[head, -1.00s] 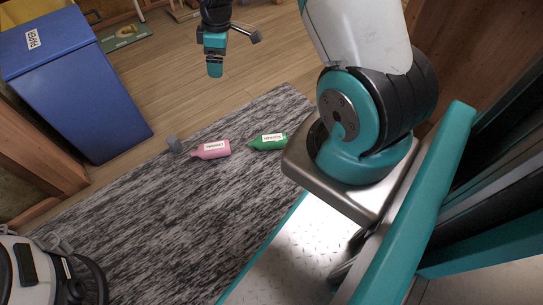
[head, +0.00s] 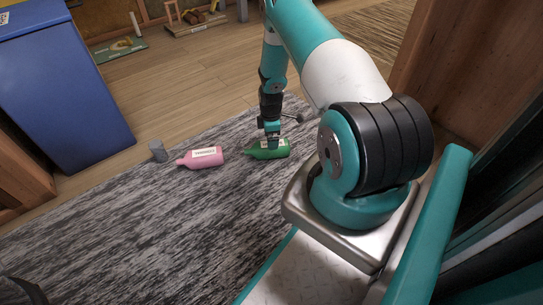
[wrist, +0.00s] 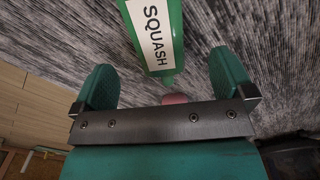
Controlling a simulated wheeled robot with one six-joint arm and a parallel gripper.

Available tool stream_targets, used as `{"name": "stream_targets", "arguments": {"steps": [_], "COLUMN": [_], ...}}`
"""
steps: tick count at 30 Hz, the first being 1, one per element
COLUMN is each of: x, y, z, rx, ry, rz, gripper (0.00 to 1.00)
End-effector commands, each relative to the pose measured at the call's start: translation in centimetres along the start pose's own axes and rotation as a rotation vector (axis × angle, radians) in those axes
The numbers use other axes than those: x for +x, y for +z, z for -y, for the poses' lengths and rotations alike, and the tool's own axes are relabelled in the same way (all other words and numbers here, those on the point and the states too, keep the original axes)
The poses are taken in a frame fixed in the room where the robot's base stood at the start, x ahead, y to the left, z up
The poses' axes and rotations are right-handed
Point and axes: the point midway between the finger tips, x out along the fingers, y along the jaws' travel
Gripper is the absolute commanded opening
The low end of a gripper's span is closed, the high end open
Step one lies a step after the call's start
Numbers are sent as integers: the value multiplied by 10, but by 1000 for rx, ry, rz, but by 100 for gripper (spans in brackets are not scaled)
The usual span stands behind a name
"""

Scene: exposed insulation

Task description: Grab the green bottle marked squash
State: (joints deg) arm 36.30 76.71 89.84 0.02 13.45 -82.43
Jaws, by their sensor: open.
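The green bottle (head: 264,153) lies on its side on the grey rug in the head view. In the wrist view the green bottle (wrist: 177,35) carries a white label reading SQUASH, and its narrow end points toward my gripper's palm. My gripper (wrist: 163,85) is open, with one teal finger to each side of the bottle's line. The bottle's wide end runs out of the top of the wrist view. In the head view my gripper (head: 272,138) is right over the bottle and hides part of it. I cannot tell whether they touch.
A blue bin (head: 62,95) stands at the left. The streaked grey rug (head: 150,215) is clear in front.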

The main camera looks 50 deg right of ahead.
Motion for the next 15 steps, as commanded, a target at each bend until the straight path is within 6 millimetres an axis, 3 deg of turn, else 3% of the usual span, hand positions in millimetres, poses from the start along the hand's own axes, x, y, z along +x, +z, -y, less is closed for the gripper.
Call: {"name": "stream_targets", "arguments": {"steps": [1, 3, 15], "x": [18, 28, 53], "y": [0, 0, 0], "z": [0, 0, -1], "rx": [0, 0, 0], "ry": [-1, -1, 0], "rz": [0, 0, 0], "gripper": [100, 100, 100]}}
